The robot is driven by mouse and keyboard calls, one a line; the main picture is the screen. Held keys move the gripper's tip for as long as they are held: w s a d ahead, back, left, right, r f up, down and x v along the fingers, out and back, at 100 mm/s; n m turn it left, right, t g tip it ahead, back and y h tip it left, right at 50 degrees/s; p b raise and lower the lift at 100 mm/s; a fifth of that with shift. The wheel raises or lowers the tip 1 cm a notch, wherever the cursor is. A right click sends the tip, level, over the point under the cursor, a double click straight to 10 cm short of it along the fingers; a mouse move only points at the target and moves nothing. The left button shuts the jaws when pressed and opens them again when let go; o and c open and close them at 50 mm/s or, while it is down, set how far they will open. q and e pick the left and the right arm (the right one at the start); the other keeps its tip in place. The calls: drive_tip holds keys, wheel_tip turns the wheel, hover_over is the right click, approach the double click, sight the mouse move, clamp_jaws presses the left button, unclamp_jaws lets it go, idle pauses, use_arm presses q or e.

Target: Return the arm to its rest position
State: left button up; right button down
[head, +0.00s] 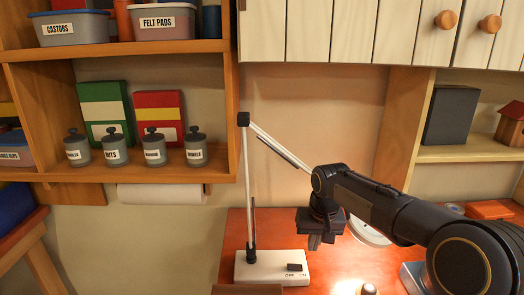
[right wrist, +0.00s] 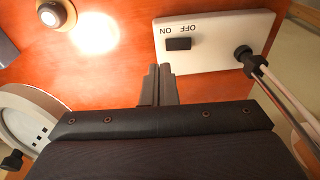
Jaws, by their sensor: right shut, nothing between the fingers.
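My right gripper (head: 315,241) is shut and empty, hanging from my right arm in front of the desk lamp. In the right wrist view my right gripper (right wrist: 160,70) points at the edge of the lamp's white base. The switch also shows in the right wrist view (right wrist: 178,44), a little beyond the fingertips. The lamp's pole (head: 247,190) rises from the base, and its round head (head: 366,232) is partly hidden behind my arm. My left gripper is not in view.
A wooden shelf (head: 130,48) with several labelled jars and boxes is at left. White cupboards (head: 330,30) hang above. A shelf with a dark box (head: 450,116) is at right. A small round light (right wrist: 52,14) glows on the desk.

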drive_tip(key=s+d+r+t+y, duration=0.15)
drive_tip(key=s+d, duration=0.25)
drive_tip(key=s, duration=0.5)
drive_tip(key=s+d+r+y, duration=0.1)
drive_tip(key=s+d+r, duration=0.25)
drive_tip(key=s, duration=0.45)
drive_tip(key=s+f+t, duration=0.1)
drive_tip(key=s+f, duration=0.2)
drive_tip(key=s, duration=0.4)
drive_tip(key=s+a+f+m+t, duration=0.1)
drive_tip(key=s+f, duration=0.2)
drive_tip(key=s, duration=0.5)
drive_tip(key=shift+s+a+y, duration=0.2)
drive_tip(key=shift+s+y, duration=0.1)
drive_tip(key=shift+y, duration=0.05)
